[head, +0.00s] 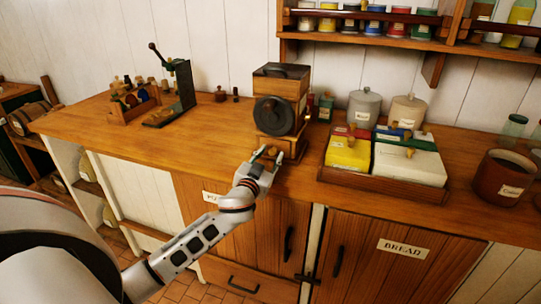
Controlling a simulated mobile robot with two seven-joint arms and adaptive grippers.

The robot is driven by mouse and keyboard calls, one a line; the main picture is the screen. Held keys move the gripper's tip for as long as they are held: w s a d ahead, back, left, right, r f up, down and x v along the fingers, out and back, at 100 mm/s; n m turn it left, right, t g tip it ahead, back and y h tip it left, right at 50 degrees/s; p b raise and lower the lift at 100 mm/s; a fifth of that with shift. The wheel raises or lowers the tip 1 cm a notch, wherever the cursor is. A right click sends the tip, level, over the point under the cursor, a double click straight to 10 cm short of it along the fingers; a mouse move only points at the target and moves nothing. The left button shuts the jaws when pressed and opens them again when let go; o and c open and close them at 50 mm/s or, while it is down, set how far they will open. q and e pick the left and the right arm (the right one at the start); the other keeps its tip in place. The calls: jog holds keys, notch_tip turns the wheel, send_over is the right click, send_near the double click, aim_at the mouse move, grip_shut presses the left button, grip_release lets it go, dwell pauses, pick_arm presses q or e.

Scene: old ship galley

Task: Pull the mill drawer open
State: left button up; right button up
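The mill (281,92), a wooden box with a dark round wheel on its front, stands upright on the wooden counter. Its drawer is low in the base and is mostly hidden behind my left gripper, so I cannot tell how far it is pushed in. My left gripper (269,154) is right in front of the mill's base. Its two fingers are apart, with brown wood showing between them. I cannot tell whether they touch the drawer or its knob. My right gripper is not in view.
A wooden tray (384,189) with yellow, white and other boxes sits right of the mill, with two grey canisters behind it. The counter left of the mill is mostly clear.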

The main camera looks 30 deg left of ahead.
pick_arm(q)
jog(key=shift+w, duration=0.25)
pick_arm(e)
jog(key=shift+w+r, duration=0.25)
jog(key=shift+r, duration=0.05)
pick_arm(q)
grip_shut()
jog(key=shift+s+d, duration=0.1)
jog(key=shift+s, duration=0.25)
jog(key=p+v, duration=0.2)
jog(key=v, duration=0.6)
jog(key=shift+s, duration=0.2)
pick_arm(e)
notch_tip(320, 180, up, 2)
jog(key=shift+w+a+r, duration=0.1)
pick_arm(q)
grip_release()
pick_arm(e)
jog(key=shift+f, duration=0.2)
